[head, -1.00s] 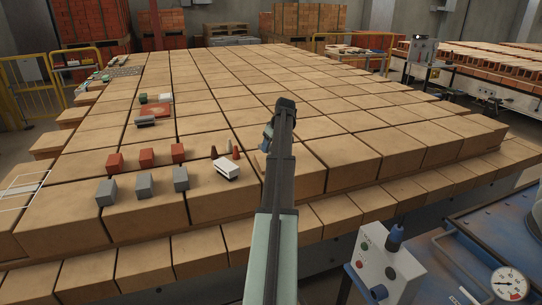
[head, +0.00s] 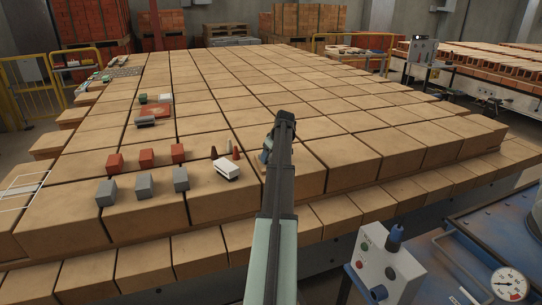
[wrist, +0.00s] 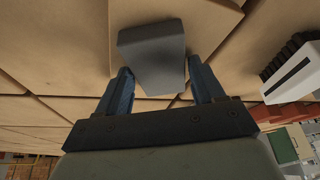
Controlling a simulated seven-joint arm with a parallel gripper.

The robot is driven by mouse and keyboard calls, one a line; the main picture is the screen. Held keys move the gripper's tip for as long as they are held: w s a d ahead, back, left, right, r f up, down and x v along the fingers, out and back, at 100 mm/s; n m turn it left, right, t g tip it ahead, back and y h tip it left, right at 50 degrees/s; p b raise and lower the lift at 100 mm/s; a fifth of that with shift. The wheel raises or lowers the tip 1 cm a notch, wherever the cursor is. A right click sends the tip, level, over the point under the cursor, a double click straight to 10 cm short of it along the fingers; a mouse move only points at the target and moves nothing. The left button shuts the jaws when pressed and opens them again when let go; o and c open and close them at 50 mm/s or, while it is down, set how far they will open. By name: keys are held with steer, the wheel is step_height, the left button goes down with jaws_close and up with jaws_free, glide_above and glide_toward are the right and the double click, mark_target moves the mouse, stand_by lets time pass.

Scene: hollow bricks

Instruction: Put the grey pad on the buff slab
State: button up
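My gripper (head: 270,140) is over the middle of the tan brick bed, its tip mostly hidden by my arm in the head view. In the wrist view, its two blue fingers (wrist: 160,78) stand on either side of a grey block (wrist: 152,48), which looks held between them and is taken as the grey pad. The fingertips' contact with it is partly hidden. The head view does not show this block behind my arm. Buff bricks (head: 212,122) cover the bed; I cannot single out one separate buff slab among them.
A white brush-like thing (head: 227,170) lies left of my arm, with small cones (head: 236,150) behind it. Grey cubes (head: 143,187) and red cubes (head: 147,158) stand farther left. A red plate (head: 157,110) with small blocks lies beyond. The bed right of my arm is clear.

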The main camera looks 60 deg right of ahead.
steer(key=shift+o, duration=1.2)
steer(key=shift+r, duration=0.1)
steer(key=v, duration=1.2)
